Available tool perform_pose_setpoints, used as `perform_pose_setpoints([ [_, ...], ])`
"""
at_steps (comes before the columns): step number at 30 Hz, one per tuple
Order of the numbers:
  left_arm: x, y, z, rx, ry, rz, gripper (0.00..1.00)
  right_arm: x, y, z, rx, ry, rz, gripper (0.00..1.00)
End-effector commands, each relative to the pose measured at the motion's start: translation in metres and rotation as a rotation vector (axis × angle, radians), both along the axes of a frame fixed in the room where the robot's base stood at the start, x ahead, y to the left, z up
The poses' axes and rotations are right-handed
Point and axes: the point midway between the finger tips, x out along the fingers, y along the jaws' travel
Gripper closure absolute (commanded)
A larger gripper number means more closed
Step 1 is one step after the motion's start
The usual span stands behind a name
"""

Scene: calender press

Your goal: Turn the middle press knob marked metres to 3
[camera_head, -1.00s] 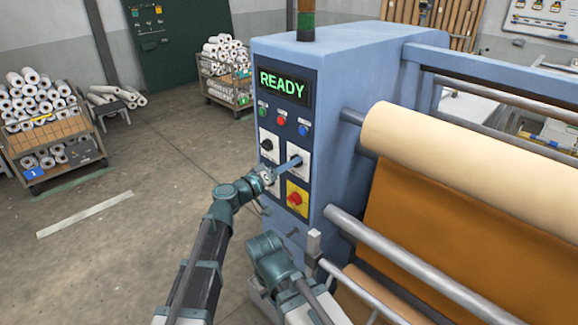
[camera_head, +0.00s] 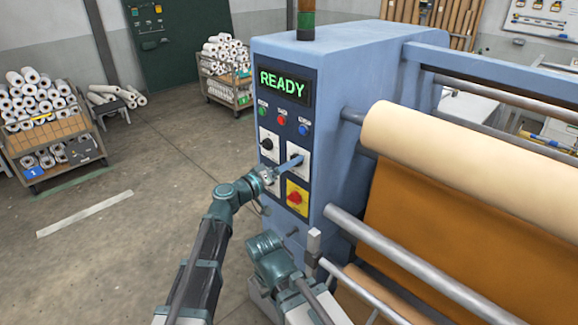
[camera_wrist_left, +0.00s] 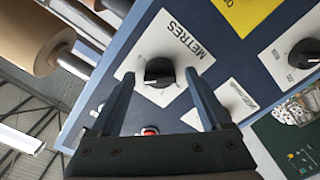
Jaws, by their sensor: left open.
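The middle press knob is a black dial on a white plate marked METRES (camera_wrist_left: 187,40). In the left wrist view the knob (camera_wrist_left: 158,72) sits between my left gripper's two fingertips, with a gap visible on each side. A small pale mark shows on the knob; the number it points to cannot be read. My left gripper (camera_wrist_left: 159,76) is open and faces the panel. In the head view my left gripper (camera_head: 289,164) reaches the white plate (camera_head: 304,166) and partly hides the knob. My right gripper is not in view.
The blue press cabinet (camera_head: 350,70) has a READY display (camera_head: 282,87), several small lights, another black knob (camera_head: 267,144) and a red knob on yellow (camera_head: 295,197). Rollers (camera_head: 400,255) extend right.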

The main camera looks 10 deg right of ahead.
Motion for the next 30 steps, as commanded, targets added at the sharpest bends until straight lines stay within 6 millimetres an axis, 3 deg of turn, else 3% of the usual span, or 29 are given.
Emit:
perform_pose_setpoints([
  [5,-0.010,0.015,0.000,-0.001,0.000,0.004,0.19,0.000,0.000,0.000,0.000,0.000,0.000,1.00],
  [18,-0.061,0.090,0.000,0.001,0.000,0.004,0.19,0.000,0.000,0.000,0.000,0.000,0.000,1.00],
  [24,-0.073,0.109,0.000,0.001,0.000,0.001,0.19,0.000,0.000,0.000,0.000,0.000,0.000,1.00],
  [30,-0.077,0.115,0.000,0.001,0.000,0.001,0.19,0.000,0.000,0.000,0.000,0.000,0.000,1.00],
])
